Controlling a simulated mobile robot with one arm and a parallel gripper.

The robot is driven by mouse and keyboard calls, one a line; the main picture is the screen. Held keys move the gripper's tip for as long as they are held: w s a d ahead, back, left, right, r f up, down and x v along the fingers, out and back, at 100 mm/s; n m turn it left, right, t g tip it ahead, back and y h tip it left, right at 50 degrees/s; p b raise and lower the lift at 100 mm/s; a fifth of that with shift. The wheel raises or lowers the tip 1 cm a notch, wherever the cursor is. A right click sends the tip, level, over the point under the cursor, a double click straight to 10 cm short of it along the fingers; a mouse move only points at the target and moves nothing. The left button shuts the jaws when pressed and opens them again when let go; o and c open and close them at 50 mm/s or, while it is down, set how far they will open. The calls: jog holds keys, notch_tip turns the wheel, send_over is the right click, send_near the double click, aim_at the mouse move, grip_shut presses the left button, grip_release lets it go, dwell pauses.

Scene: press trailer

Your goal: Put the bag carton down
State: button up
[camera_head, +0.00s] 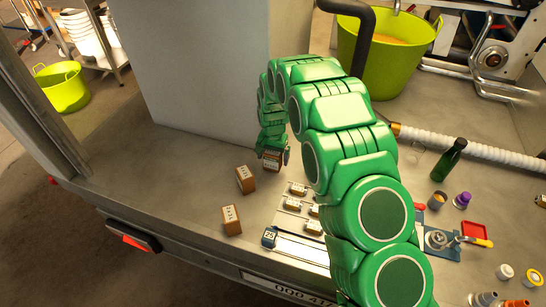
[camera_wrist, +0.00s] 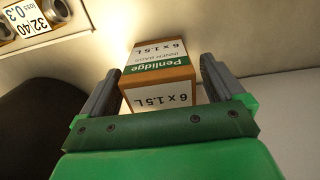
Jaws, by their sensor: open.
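The bag carton (camera_wrist: 158,62) is a brown box with a white and green label reading "Penlidge" and "6 x 1.5L". My gripper (camera_wrist: 160,72) is open, with one grey finger on each side of the carton. A gap shows on the right; whether the left finger touches is hard to tell. In the head view my gripper (camera_head: 272,153) points down at the carton (camera_head: 271,162), which appears to stand on the grey deck. My gripper hides part of it there.
Two similar brown cartons stand to the left, one nearer my gripper (camera_head: 245,180) and one closer to the deck edge (camera_head: 231,220). Several small labelled blocks (camera_head: 298,188) sit to the right. A dark green bottle (camera_head: 449,160) and a lime tub (camera_head: 354,50) stand further right.

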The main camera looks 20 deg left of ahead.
notch_tip(320, 180, up, 12)
jog(key=shift+f, duration=0.2)
dwell(0.4)
jog(key=shift+d+r, duration=0.25)
jog(key=shift+d, duration=0.1)
jog(key=s+d+r, duration=0.6)
jog(key=d+r, duration=0.3)
jog(key=d, duration=0.3)
jog(key=s+d+r, duration=0.7)
jog(key=d+r, duration=0.1)
jog(key=d, duration=0.4)
jog(key=s+d+r, duration=0.1)
jog(key=s+d, duration=0.3)
jog(key=s, duration=0.5)
jog(key=s+d+r+g, duration=0.1)
jog(key=s+d, duration=0.4)
jog(key=s, duration=0.5)
jog(key=s+d+r, duration=0.1)
jog(key=s+d, duration=0.4)
jog(key=s, duration=0.5)
jog(key=shift+d+r+g, duration=0.2)
jog(key=shift+r+g, duration=0.15)
jog(key=shift+g, duration=0.05)
